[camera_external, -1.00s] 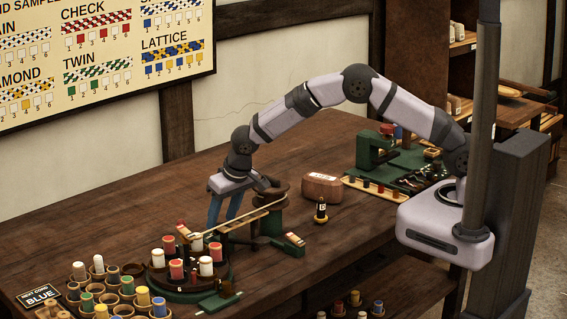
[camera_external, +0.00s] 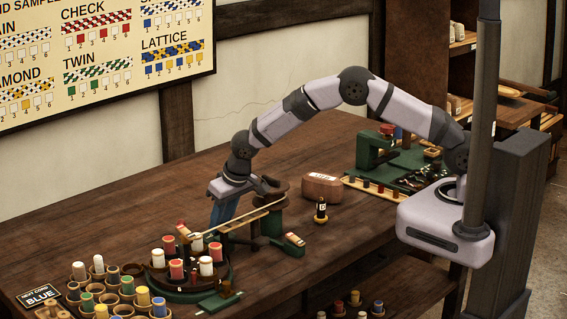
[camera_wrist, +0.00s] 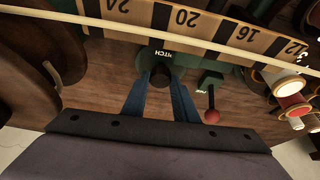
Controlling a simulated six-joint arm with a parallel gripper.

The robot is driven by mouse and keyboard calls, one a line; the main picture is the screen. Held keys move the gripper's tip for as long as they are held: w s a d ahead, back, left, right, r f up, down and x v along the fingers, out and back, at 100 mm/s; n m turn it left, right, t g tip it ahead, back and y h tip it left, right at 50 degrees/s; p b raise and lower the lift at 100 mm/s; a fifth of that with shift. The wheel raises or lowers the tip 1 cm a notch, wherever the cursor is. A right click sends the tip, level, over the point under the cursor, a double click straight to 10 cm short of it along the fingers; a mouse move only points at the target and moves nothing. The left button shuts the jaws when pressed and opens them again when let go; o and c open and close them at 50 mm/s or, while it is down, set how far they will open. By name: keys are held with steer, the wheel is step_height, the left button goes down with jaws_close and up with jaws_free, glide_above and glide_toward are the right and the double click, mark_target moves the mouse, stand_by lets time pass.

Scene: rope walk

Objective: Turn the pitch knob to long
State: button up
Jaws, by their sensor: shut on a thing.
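The dark pitch knob (camera_wrist: 160,78) shows in the wrist view between my fingertips, on a green housing lettered "PITCH". My gripper (camera_wrist: 160,82) has its two blue fingers on either side of it and is shut on it. In the external view my gripper (camera_external: 222,212) points down behind the rope machine, and its fingers and the machine hide the knob. Which way the knob points, and any long or short mark, cannot be made out.
A numbered scale bar (camera_wrist: 185,18) and pale cord run across the wrist view. A red-ended lever (camera_wrist: 211,116) stands right of my fingers. The round bobbin carrier (camera_external: 185,292) is in front; a brown block (camera_external: 321,187) lies to the right.

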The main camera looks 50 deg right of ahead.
steer(key=shift+n, duration=0.5)
steer(key=o, duration=1.1)
steer(key=shift+c, duration=0.2)
steer(key=b+v, duration=0.2)
steer(key=v, duration=0.5)
steer(key=shift+d+r, duration=0.15)
steer(key=shift+d, duration=0.05)
steer(key=shift+s, duration=0.1)
